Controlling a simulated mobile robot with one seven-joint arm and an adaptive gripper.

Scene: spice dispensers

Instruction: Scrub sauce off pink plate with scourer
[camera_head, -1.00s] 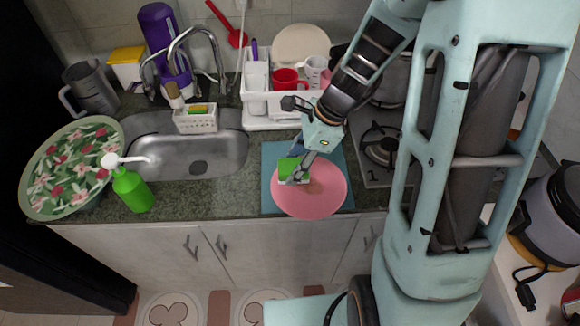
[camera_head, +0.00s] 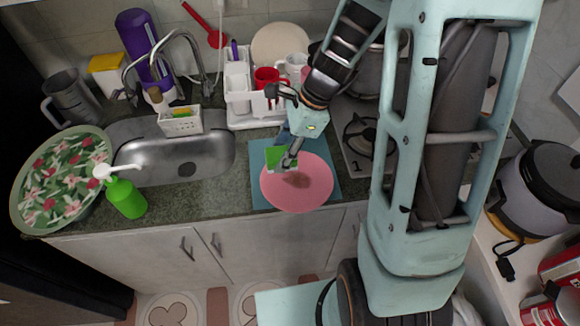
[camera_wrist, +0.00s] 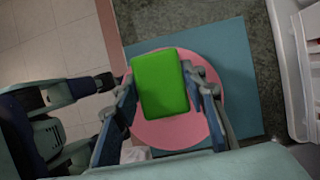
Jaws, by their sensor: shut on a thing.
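The pink plate (camera_head: 312,190) lies on a blue mat (camera_head: 259,190) on the counter, right of the sink. My gripper (camera_head: 286,162) is shut on the green scourer (camera_head: 277,154), over the plate's far left part. In the wrist view the scourer (camera_wrist: 160,84) sits between the fingers of my gripper (camera_wrist: 164,92), with the plate (camera_wrist: 180,132) behind it. The scourer hides part of the plate there, and I cannot tell whether it touches the plate.
A sink (camera_head: 180,158) with a sponge caddy (camera_head: 181,121) is to the left. A green soap bottle (camera_head: 126,197) and floral bowl (camera_head: 62,175) stand further left. A dish rack (camera_head: 238,100) with a red mug is behind. A stove (camera_head: 360,150) is to the right.

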